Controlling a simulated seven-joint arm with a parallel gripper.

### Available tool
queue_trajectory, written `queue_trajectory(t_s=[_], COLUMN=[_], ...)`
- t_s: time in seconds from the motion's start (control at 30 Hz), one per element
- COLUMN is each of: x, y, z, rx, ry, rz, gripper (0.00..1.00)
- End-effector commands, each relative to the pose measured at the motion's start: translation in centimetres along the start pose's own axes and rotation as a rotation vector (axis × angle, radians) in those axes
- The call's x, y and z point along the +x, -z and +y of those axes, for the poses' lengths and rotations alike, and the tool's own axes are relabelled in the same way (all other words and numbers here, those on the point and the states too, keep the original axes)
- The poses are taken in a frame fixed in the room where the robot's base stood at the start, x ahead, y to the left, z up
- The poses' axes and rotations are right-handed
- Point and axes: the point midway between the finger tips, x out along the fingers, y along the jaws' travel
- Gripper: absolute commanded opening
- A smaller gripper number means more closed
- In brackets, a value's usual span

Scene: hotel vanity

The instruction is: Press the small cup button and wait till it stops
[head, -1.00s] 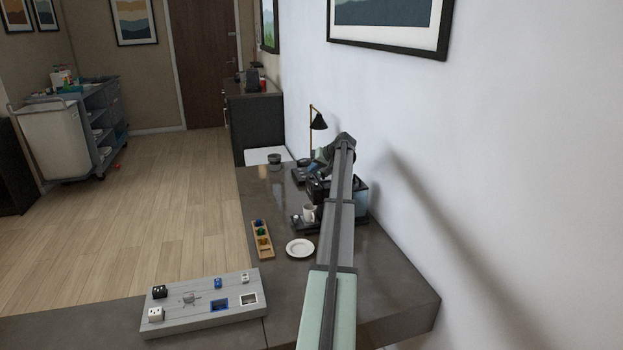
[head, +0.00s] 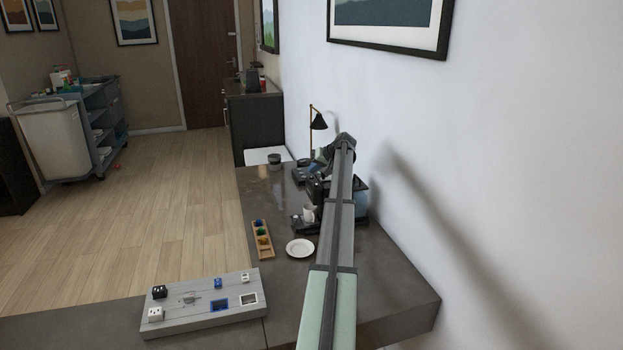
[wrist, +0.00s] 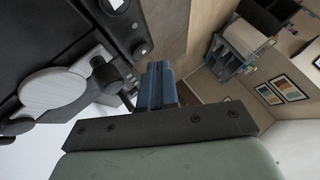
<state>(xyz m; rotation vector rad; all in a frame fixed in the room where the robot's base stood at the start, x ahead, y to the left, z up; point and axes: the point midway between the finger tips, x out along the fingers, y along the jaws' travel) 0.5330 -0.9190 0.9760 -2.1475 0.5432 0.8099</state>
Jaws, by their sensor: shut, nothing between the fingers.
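The black coffee machine (head: 317,186) stands on the counter against the wall, partly hidden behind my arm in the head view. A white cup (head: 309,214) stands at its front on the dark base. In the wrist view the dark machine body (wrist: 30,40) fills the upper left, with a pale round disc (wrist: 52,93) on it. Small round controls (wrist: 142,50) sit along its edge; I cannot read which is the small cup button. My gripper (wrist: 157,66) has its blue fingers together and empty, beside the machine's edge. I cannot tell whether the fingertips touch it.
A white plate (head: 300,249) and a wooden tray (head: 262,240) with small coloured items lie in front of the machine. A grey block board (head: 200,315) is nearer. A black lamp (head: 319,122) stands behind. The wall is close on the right.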

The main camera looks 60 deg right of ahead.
Motion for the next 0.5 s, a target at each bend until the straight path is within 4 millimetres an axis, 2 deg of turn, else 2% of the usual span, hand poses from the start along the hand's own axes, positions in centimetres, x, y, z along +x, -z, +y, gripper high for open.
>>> queue_trajectory(t_s=[0.5], x=[0.46], y=[-0.34], z=[0.33], rx=[0.000], ry=[0.000], rz=[0.000], gripper=[0.00])
